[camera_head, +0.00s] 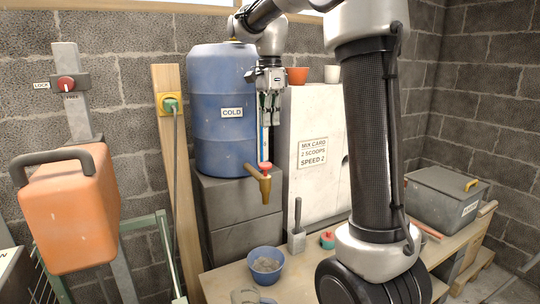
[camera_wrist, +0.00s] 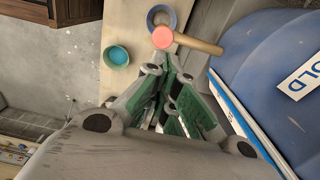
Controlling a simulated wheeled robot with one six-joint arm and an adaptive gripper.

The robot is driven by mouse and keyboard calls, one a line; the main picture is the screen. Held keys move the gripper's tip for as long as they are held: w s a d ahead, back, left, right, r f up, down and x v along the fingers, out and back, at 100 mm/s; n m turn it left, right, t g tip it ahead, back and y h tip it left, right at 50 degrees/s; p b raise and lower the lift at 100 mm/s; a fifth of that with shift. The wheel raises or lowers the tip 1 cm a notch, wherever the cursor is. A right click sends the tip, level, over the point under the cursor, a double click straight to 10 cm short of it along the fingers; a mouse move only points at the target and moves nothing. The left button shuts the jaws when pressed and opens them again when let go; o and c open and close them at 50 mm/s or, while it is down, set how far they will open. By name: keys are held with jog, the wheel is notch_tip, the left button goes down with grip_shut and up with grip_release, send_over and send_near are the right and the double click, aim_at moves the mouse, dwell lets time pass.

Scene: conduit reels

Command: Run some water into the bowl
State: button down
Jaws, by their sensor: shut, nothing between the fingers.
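The tap (camera_head: 262,184) is brass-brown with a red knob (camera_head: 265,166) on top and stands out from the base of the blue COLD barrel (camera_head: 222,139). The blue bowl (camera_head: 267,262) sits on the bench below the tap, with something grey inside. Whether it is squarely under the spout I cannot tell. My gripper (camera_head: 269,120) is shut and empty, pointing down above the knob and apart from it. In the wrist view the fingers (camera_wrist: 177,110) show below the round red knob (camera_wrist: 163,37), with the tap body (camera_wrist: 199,42) and the bowl (camera_wrist: 170,12) beyond.
A clear cup (camera_head: 245,296) stands in front of the bowl. A white cabinet (camera_head: 312,183) stands right of the barrel. A grey lidded box (camera_head: 440,202) is farther right.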

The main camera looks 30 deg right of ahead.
aim_at(270, 163)
notch_tip(270, 163, down, 11)
jog(key=shift+f, duration=0.15)
jog(key=shift+f, duration=0.1)
dwell(0.3)
jog(key=shift+f, duration=0.95)
jog(key=shift+s, duration=0.1)
dwell(0.9)
notch_tip(270, 163, up, 14)
dwell(0.6)
dwell(1.1)
